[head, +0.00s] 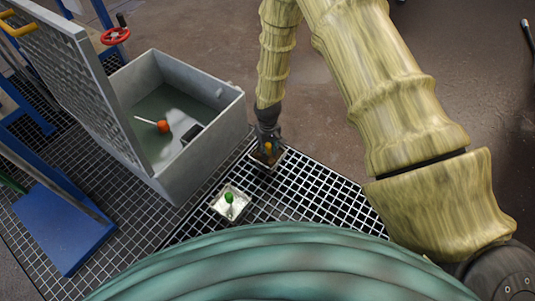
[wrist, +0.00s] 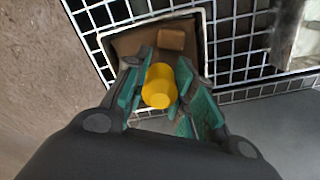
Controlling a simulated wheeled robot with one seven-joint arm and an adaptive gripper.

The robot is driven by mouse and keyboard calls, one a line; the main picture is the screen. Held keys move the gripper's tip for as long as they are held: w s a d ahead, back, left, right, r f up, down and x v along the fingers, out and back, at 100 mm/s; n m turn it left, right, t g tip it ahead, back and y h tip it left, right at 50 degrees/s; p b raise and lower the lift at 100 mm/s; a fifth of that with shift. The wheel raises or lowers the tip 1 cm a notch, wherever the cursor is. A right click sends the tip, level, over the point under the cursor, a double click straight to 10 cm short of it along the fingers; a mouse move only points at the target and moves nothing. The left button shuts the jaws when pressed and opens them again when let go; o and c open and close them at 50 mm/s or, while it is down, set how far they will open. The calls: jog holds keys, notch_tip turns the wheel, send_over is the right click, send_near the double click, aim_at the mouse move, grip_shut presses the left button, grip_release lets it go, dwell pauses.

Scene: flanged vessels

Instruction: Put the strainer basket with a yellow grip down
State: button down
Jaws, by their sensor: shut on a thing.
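The strainer basket with a yellow grip (head: 276,158) is at the outer edge of the grating in the head view, right of the grey box. In the wrist view it is a square tray with a pale rim (wrist: 101,42) and a brown inside, holding a small brown block (wrist: 171,40). My gripper (head: 267,142) is above it, its fingers closed around the yellow grip (wrist: 159,86). The basket looks about level. I cannot tell whether its underside touches the grating. The fingers and grip hide part of its inside.
A second basket with a green grip (head: 230,199) sits on the grating (head: 310,202), nearer my body. The open grey box (head: 203,160) holds an orange-headed tool (head: 162,126) and a dark block (head: 191,133). Its raised lid (head: 75,80) stands at left. Grating to the right is clear.

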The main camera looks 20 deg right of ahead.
jog(key=shift+f, duration=1)
jog(key=shift+f, duration=0.15)
jog(key=c, duration=1.2)
grip_release()
notch_tip(320, 180, up, 12)
jog(key=p, duration=0.6)
jog(key=s+f+m, duration=0.1)
jog(key=s+f, duration=0.3)
jog(key=s, duration=0.6)
jog(key=s+f, duration=0.4)
jog(key=s, duration=0.7)
jog(key=shift+m, duration=0.5)
jog(key=s+d, duration=0.1)
jog(key=s, duration=0.4)
jog(key=s+d+r, duration=0.1)
jog(key=s, duration=0.4)
jog(key=s+d, duration=0.1)
jog(key=s, duration=0.4)
jog(key=shift+s+d+r, duration=0.15)
jog(key=shift+s+r, duration=0.05)
jog(key=shift+r, duration=0.05)
